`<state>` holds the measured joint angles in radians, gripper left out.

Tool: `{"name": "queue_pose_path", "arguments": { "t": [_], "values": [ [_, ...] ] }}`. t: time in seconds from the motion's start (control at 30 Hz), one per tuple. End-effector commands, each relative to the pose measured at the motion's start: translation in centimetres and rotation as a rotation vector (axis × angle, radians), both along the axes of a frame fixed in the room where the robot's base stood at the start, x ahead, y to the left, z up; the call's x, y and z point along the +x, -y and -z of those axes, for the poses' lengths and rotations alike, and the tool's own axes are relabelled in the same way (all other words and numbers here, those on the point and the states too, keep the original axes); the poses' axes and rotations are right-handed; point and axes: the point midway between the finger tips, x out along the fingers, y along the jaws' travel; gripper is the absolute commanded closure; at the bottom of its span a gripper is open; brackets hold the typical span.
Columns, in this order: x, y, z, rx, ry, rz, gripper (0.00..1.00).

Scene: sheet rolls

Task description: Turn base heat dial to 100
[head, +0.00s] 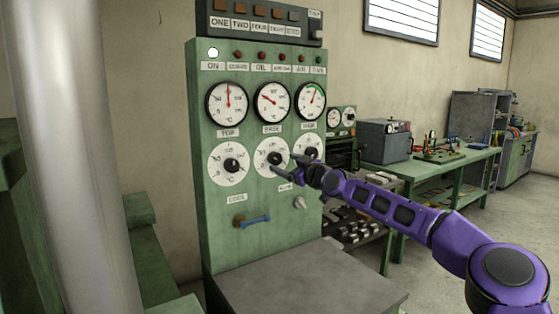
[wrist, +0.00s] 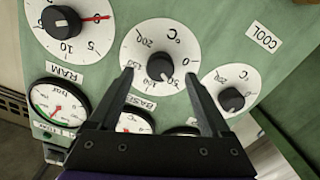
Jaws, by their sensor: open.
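The base heat dial (head: 274,158) is a white round scale with a black knob, in the middle of the lower dial row on the green panel. In the wrist view the base heat dial (wrist: 140,45) appears turned over, above the BASE label. Its black knob (wrist: 160,66) has a small red mark at the lower right, near the 50 side of the scale. My gripper (head: 290,163) is in front of the panel at this dial. In the wrist view my gripper (wrist: 158,73) is open, with one finger on each side of the knob and no clear contact. The fingers hide part of the scale.
The top dial (head: 235,164) and the ram dial (head: 309,148) are close on either side. Gauges (head: 272,101) sit above. A blue-handled lever (head: 252,219) and a small light knob (head: 300,203) are below. A grey ledge (head: 310,277) juts out under the panel.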

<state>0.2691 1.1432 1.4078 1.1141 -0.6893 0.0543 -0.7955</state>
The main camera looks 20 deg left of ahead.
Motion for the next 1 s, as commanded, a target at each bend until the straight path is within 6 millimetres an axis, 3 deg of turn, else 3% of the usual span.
{"name": "queue_pose_path", "arguments": {
  "t": [0.27,0.7,0.77,1.0],
  "values": [
    [1.8,-2.2,-0.1,0.002,0.000,-0.002,0.18],
    [2.3,-2.7,0.1,-0.001,-0.001,-0.001,0.18],
    [2.3,-2.7,0.1,-0.001,-0.001,-0.001,0.25],
    [2.3,-2.6,0.1,-0.001,-0.001,-0.001,0.69]
  ]
}}
